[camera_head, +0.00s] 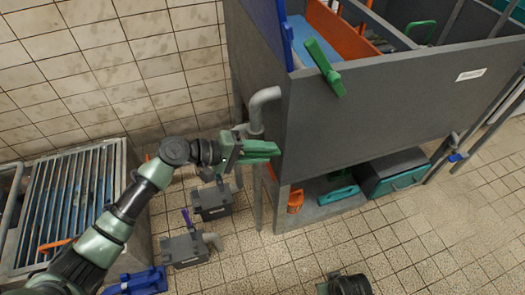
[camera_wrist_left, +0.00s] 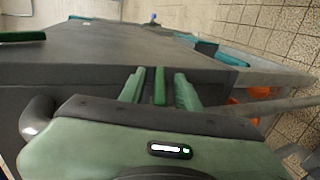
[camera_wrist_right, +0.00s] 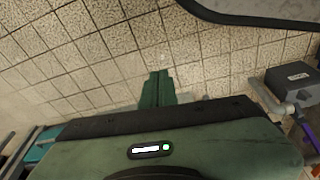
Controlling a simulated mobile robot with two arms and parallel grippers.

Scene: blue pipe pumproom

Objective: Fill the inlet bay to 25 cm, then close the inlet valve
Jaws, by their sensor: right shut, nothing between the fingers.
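The dark grey tank (camera_head: 400,105) fills the upper right of the head view. A blue surface shows inside its left bay; I cannot read a water level. A grey elbow pipe (camera_head: 264,96) comes out of its left side. My left gripper (camera_head: 262,150) is beside the tank below this elbow. In the left wrist view its fingers stand apart on both sides of a green bar (camera_wrist_left: 160,86), apparently a valve handle, with gaps visible. A green lever (camera_head: 324,66) sits at the tank's upper rim. My right gripper (camera_wrist_right: 157,88) is shut and empty above the tiled floor.
Grey boxes (camera_head: 184,249) with pipe stubs stand on the floor left of the tank, one with a purple lever. A barred grate unit (camera_head: 68,205) is at far left. An orange container (camera_head: 295,201) and a grey-teal case (camera_head: 393,174) are under the tank.

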